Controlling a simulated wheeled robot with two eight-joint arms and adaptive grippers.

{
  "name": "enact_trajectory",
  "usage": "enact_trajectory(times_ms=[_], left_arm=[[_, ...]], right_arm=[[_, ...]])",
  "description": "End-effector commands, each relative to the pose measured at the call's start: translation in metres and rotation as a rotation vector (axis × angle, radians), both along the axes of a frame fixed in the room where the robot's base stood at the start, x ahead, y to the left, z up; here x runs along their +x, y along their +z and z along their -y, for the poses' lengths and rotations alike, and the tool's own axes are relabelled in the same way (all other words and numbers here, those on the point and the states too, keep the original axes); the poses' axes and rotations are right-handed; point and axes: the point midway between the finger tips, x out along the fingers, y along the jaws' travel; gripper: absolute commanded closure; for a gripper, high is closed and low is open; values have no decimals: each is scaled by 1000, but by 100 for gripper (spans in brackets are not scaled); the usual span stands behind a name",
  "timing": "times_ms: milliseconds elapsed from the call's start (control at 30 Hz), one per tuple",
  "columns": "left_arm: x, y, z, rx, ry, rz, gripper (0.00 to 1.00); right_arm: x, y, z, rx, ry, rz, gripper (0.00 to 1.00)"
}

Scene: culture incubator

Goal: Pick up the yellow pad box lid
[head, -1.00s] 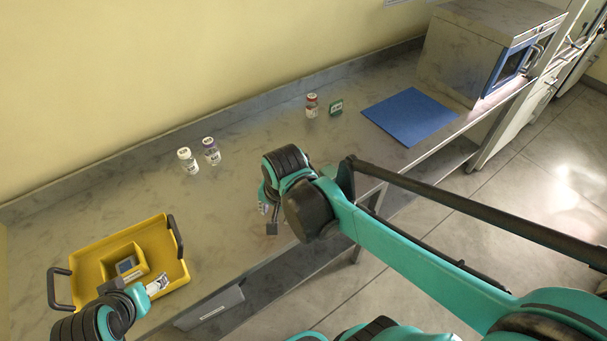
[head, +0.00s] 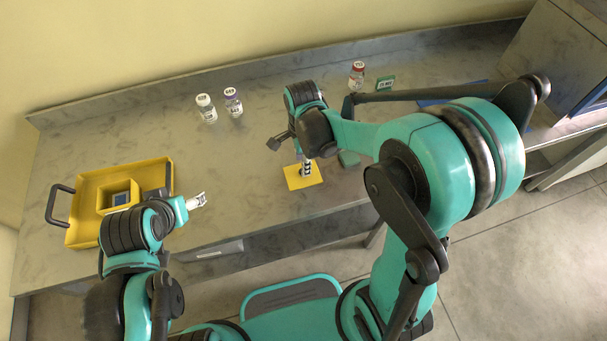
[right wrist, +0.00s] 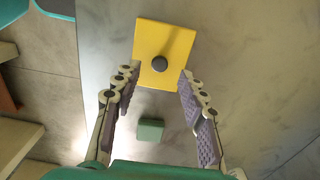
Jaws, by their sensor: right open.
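The yellow pad box lid (head: 303,176) is a flat square plate lying on the counter near its front edge. It also shows in the right wrist view (right wrist: 172,38), with a round dark knob (right wrist: 159,64) on it. My right gripper (right wrist: 158,76) is open above the lid, its fingers on either side of the knob's line, nothing between them. In the head view the right gripper (head: 306,168) partly covers the lid. My left gripper (head: 196,201) is beside the yellow tray; its opening is too small to tell.
A yellow tray (head: 82,238) with dark handles stands at left, holding a yellow box (head: 104,196). A small green block (head: 348,158) lies close to the lid. White-capped (head: 206,108), purple-capped (head: 233,102) and red-capped (head: 356,75) bottles and a green box (head: 385,83) stand farther back.

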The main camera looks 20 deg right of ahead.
Motion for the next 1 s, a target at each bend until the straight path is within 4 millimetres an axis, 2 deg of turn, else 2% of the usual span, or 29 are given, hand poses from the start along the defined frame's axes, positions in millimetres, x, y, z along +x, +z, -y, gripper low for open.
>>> enact_trajectory(times_ms=[33, 200, 467, 600, 633, 1000], left_arm=[[0, -7, 0, 0, 0, 0, 32], [0, -19, 0, 0, 0, 0, 32], [0, -19, 0, 0, 0, 0, 32], [0, -19, 0, 0, 0, 0, 32], [0, -19, 0, 0, 0, 0, 32], [0, -18, 0, 0, 0, 0, 32]], right_arm=[[0, -11, 0, 0, 0, 0, 58], [0, -37, -1, 0, 1, 1, 58], [-1, -40, -1, 0, 1, 1, 58], [-1, -40, -1, 0, 1, 1, 92], [-1, -40, -1, 0, 1, 1, 99], [-1, -39, -1, 0, 1, 1, 99]])
